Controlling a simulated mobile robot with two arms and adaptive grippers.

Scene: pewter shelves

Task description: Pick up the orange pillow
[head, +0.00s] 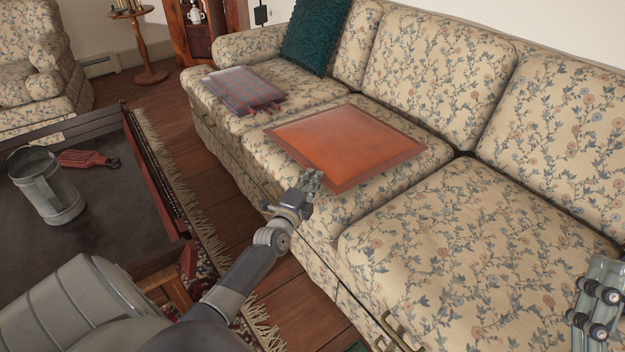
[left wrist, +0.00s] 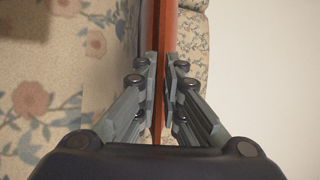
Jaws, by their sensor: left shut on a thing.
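The orange pillow (head: 345,145) is a flat square with a darker border, at the middle cushion of the floral sofa in the head view. My left gripper (head: 314,182) is at its near corner. In the left wrist view the fingers (left wrist: 165,85) are shut on the pillow's thin orange edge (left wrist: 160,30), one finger on each side. Whether the pillow rests on the cushion or is slightly lifted, I cannot tell.
The floral sofa (head: 440,235) also holds a plaid cloth item (head: 243,88) and a dark teal pillow (head: 316,35). A dark coffee table (head: 110,215) at left bears a grey mug (head: 48,188) and a red slotted utensil (head: 85,158). The right seat cushion is clear.

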